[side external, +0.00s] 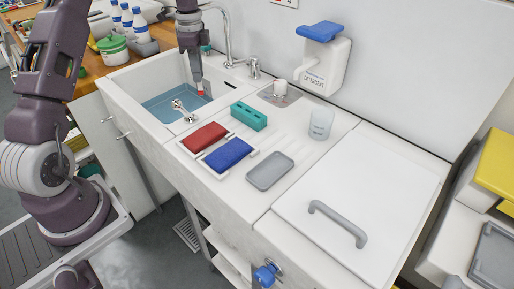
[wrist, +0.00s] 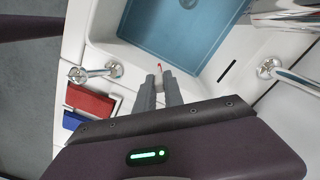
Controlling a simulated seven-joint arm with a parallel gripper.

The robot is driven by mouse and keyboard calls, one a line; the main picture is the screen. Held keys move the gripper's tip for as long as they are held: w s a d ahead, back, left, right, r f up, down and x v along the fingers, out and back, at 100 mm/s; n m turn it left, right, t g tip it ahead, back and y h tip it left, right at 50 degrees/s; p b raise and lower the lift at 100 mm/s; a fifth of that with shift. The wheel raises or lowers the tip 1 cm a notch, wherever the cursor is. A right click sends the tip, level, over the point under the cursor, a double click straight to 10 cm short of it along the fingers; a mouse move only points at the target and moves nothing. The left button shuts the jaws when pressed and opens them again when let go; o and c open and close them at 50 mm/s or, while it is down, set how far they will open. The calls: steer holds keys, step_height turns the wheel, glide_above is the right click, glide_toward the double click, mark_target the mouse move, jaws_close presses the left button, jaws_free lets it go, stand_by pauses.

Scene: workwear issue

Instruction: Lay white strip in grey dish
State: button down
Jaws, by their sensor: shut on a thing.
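My gripper (side external: 200,82) is over the sink basin, its fingers pointing down. In the wrist view, my gripper (wrist: 160,76) has its fingertips close together on a small thin strip (wrist: 159,66). Only a red end of the strip and a little pale material beside it show clearly; the rest is hidden between the fingers. The red end also shows below the fingertips in the side view. The grey dish (side external: 270,171) is a shallow rounded rectangle on the white counter, looks empty, and lies well to the right of and nearer than my gripper. It is not in the wrist view.
The blue-floored sink (side external: 165,108) has a tap (side external: 183,111) at its near rim. Between sink and dish lie a red cloth (side external: 204,137), a blue cloth (side external: 227,154) and a teal holed block (side external: 249,116). A clear cup (side external: 321,123) stands behind the dish.

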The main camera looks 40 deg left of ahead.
steer(key=d+r+m, duration=0.2)
steer(key=d+r, duration=0.1)
steer(key=d, duration=0.7)
steer(key=d+r+m, duration=0.2)
steer(key=d+r, duration=0.1)
steer(key=d, duration=0.6)
steer(key=s+d+r+m, duration=0.2)
steer(key=s+d, duration=0.2)
steer(key=d, duration=0.4)
steer(key=s+d+r+m, duration=0.2)
steer(key=s+d+r, duration=0.1)
steer(key=d, duration=0.5)
step_height(320, 180, down, 10)
steer(key=shift+s+d, duration=0.15)
steer(key=shift+d, duration=0.05)
steer(key=shift+f, duration=0.15)
steer(key=shift+f, duration=0.55)
steer(key=c, duration=1.5)
jaws_free()
steer(key=shift+o, duration=0.2)
